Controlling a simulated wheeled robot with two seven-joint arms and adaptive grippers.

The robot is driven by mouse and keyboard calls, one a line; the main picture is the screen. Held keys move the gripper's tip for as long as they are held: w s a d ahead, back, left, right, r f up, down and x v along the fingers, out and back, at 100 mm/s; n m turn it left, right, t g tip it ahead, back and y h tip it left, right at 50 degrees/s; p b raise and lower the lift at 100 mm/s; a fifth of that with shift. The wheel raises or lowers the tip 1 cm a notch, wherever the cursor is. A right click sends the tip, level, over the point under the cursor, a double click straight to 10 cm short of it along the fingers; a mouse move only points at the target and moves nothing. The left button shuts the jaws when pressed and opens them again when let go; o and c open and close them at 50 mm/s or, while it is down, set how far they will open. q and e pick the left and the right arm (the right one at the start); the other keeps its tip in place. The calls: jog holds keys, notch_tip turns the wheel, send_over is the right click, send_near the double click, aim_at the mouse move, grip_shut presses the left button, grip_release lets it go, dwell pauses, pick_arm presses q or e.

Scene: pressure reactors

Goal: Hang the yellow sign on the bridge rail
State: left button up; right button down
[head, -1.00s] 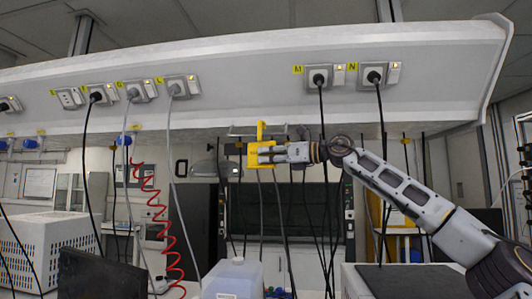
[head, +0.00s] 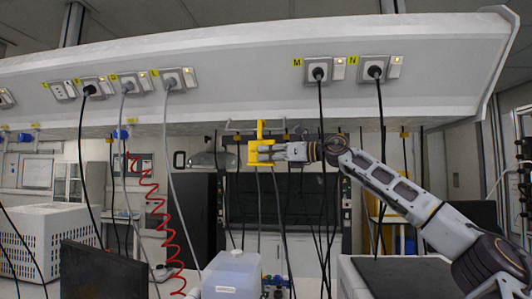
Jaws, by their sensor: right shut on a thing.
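The yellow sign (head: 260,130) is upright just under the front edge of the overhead bridge (head: 230,70). My right gripper (head: 266,152) is shut on the sign's lower part, with its arm reaching in from the right. A dark rail (head: 230,139) runs below the bridge, behind the sign. I cannot tell whether the sign touches the rail. My left gripper is not in view.
Black and grey cables hang from the bridge sockets (head: 318,72) around my right arm. A red coiled hose (head: 158,215) hangs at left. A white crate (head: 45,232), a dark monitor (head: 100,272) and a plastic container (head: 232,275) stand below.

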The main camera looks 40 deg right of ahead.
jog(key=shift+f+b, duration=0.5)
jog(key=shift+f, duration=0.3)
jog(key=c, duration=1.5)
grip_release()
jog(key=shift+s, duration=0.25)
